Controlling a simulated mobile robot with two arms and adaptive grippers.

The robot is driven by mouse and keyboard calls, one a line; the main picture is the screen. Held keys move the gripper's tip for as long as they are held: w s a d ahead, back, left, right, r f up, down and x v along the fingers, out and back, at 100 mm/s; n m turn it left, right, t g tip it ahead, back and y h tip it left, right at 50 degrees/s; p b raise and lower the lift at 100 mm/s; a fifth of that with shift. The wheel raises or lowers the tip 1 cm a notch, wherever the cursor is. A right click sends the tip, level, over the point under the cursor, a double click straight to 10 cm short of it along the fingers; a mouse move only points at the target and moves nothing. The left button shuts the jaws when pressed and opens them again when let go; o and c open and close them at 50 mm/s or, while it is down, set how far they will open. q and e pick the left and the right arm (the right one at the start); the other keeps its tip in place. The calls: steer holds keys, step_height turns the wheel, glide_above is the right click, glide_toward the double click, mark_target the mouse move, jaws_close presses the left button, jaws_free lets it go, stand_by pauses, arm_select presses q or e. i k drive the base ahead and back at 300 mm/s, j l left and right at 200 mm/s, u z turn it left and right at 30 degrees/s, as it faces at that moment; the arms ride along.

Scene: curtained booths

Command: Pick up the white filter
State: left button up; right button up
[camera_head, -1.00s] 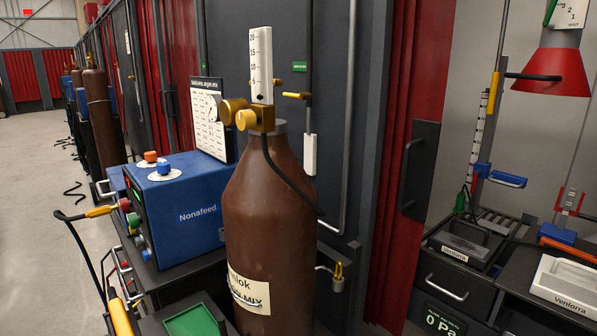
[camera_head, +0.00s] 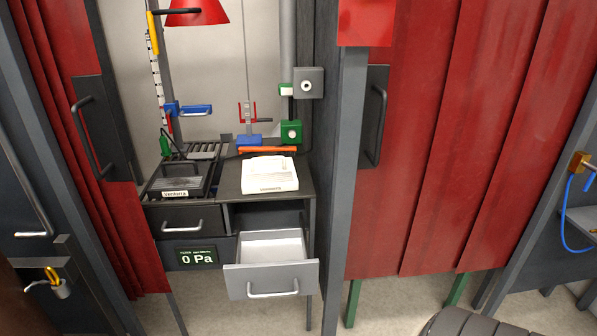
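A white, flat, box-like thing (camera_head: 270,173) with a label on its front edge lies on the dark bench top in the booth. It may be the white filter, but I cannot tell for sure. Below it, an open drawer (camera_head: 271,281) with a pale, empty-looking inside sticks out towards me. Neither of my grippers is in view.
A dark tray (camera_head: 181,181) stands left of the white thing, with an orange bar (camera_head: 267,149) behind it. A closed drawer (camera_head: 184,219) and a "0 Pa" display (camera_head: 197,257) are below. Red curtains (camera_head: 427,140) flank the booth. A red lamp shade (camera_head: 197,12) hangs above.

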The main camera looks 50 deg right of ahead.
mark_target(265, 174)
steer(key=z, duration=1.3)
steer(key=i+j+z, duration=0.2)
steer(key=z, duration=0.15)
steer(key=i+j+z, duration=0.25)
steer(key=z, duration=0.15)
steer(key=i+j+z, duration=0.2)
steer(key=j+z, duration=0.15)
